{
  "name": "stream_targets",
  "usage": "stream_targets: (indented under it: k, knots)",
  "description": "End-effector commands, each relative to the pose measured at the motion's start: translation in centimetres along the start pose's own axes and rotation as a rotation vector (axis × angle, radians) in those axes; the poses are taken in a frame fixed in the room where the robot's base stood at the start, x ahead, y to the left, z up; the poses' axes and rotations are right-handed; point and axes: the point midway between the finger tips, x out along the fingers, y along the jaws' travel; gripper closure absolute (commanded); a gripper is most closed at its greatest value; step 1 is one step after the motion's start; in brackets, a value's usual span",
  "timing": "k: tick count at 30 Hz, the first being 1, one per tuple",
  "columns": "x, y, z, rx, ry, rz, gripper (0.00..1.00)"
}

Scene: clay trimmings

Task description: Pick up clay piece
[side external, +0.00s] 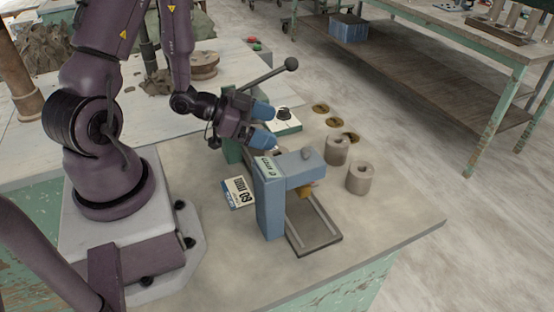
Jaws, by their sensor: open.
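My gripper (276,127) is above the table behind the blue stand, its two blue fingers apart and nothing visible between them. Which thing is the task's clay piece is not certain. Two grey-beige cylinders with a hole in the top, a far one (337,151) and a near one (360,179), stand upright to the right of the gripper and apart from it. A small orange-brown piece (305,190) shows under the arm of the blue stand (270,205); what holds it is hard to tell.
A dark-framed tray (328,243) lies at the stand's foot. A lever with a dark knob (291,64) rises behind my gripper. Several brownish discs (335,122) lie beyond the cylinders. The table's front right (385,225) is clear. Lumpy clay (45,47) sits at the back left.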

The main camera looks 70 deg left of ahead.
Motion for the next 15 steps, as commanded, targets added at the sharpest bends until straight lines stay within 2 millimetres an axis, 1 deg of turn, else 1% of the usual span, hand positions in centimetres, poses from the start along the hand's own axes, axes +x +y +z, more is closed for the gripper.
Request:
stream_targets:
  k: [3, 10, 15]
  knots:
    - [0.0, -0.1, 0.7, -0.007, 0.013, -0.006, 0.07]
    - [0.9, -0.1, 2.9, -0.006, 0.013, -0.007, 0.07]
    - [1.2, -0.1, 3.6, -0.005, 0.014, -0.008, 0.07]
